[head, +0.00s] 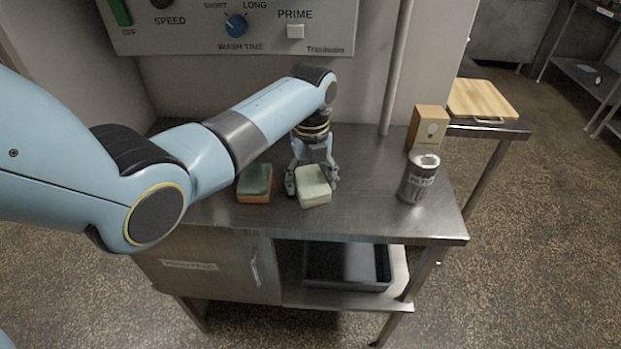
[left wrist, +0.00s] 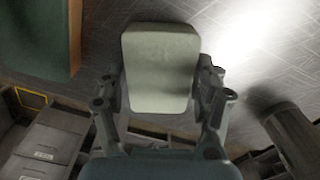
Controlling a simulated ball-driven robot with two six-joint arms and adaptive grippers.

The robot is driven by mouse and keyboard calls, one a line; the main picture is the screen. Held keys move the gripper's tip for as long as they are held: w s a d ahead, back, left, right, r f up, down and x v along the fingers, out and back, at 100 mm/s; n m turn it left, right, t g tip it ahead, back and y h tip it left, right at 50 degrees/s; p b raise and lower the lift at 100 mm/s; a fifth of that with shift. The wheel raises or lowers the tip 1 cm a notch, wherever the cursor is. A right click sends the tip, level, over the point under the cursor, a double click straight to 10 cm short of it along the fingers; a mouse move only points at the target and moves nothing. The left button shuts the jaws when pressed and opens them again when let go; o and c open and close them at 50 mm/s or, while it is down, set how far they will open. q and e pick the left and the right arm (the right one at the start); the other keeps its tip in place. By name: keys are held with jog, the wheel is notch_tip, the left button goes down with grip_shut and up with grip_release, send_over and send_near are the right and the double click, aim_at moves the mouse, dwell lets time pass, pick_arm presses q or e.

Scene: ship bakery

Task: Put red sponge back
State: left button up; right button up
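No plainly red sponge shows. A sponge with a dark green top and orange-red lower part (head: 254,184) lies on the metal counter, left of my left gripper; its edge also shows in the left wrist view (left wrist: 40,35). A pale greenish-cream sponge (head: 314,187) is on the counter side of my left gripper (head: 311,184), between its spread fingers. In the left wrist view the pale sponge (left wrist: 160,68) fills most of the space between the fingers (left wrist: 160,105). The fingers look open around it; firm contact is not clear. My right gripper is not in view.
A dented-looking grey can (head: 418,180) and a small brown box (head: 427,128) stand at the counter's right end. A wooden board (head: 482,100) lies on a side table beyond. A dark tray (head: 346,284) sits on the shelf below. The counter between sponge and can is clear.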

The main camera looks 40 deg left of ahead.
aim_at(311, 180)
pick_arm(q)
jog(key=shift+o, duration=0.9)
notch_tip(311, 180, up, 12)
